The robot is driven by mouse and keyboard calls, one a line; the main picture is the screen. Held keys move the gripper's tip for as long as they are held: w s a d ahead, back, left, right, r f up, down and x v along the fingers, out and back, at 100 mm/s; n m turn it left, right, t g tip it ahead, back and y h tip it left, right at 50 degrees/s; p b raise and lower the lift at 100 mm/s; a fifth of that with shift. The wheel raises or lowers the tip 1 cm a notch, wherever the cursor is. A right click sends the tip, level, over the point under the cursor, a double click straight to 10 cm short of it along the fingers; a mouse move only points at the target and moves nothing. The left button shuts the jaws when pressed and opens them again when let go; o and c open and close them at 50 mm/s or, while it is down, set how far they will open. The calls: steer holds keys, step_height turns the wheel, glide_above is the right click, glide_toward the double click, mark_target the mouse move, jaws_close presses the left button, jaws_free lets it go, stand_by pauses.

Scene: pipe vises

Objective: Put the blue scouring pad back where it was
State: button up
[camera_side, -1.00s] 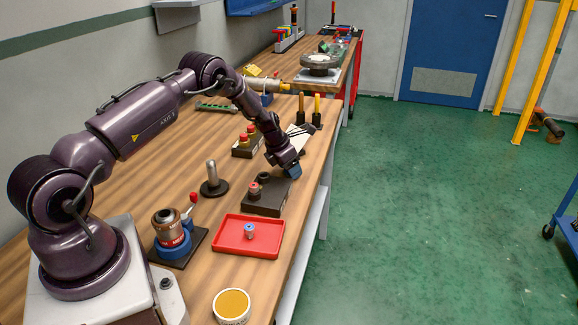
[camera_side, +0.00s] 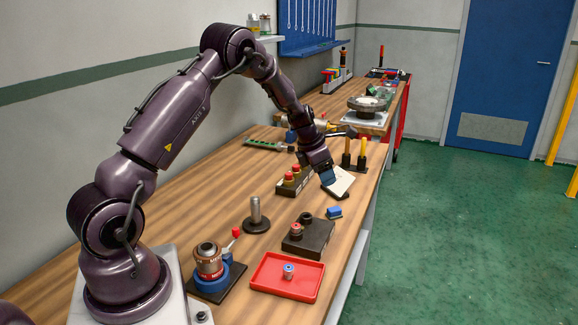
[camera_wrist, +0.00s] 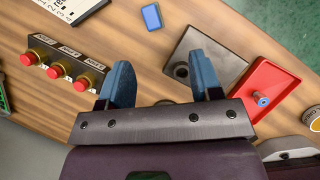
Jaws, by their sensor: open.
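The blue scouring pad (camera_side: 334,212) lies flat on the wooden table, just beyond the dark block and close to the table's right edge. In the wrist view the pad (camera_wrist: 152,16) is at the top, wholly visible and apart from everything around it. My gripper (camera_side: 328,182) hangs above the table, higher than the pad and past it toward the far end. In the wrist view its two blue fingers (camera_wrist: 165,75) are spread with nothing between them. Nothing shows as held.
A dark block (camera_side: 318,238) with a red fitting stands in front of the pad. A red tray (camera_side: 262,283) holds a small blue-topped piece. A red-button box (camera_side: 291,181) and a white card (camera_side: 341,182) lie near my gripper. Bare wood surrounds the pad.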

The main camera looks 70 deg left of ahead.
steer(key=s+d+r+m+h, duration=0.1)
steer(key=s+d+r+m, duration=0.3)
steer(key=d+r+m, duration=0.45)
steer(key=s+d+r+m, duration=0.4)
steer(key=d+r+m, duration=0.4)
steer(key=r, duration=0.1)
steer(key=s+d+r+m, duration=0.1)
steer(key=s+d+m, duration=0.2)
steer(key=s+m, duration=0.3)
steer(key=s+d+r+m, duration=0.1)
steer(key=s+d+m, duration=0.2)
steer(key=s+m, duration=0.2)
steer(key=s+d+r+m+t+y, duration=0.1)
steer(key=s+d+m, duration=0.2)
steer(key=s+m, duration=0.3)
steer(key=shift+s+d+m, duration=0.25)
steer(key=shift+s+m, duration=0.1)
steer(key=shift+s, duration=0.5)
steer(key=shift+r, duration=0.1)
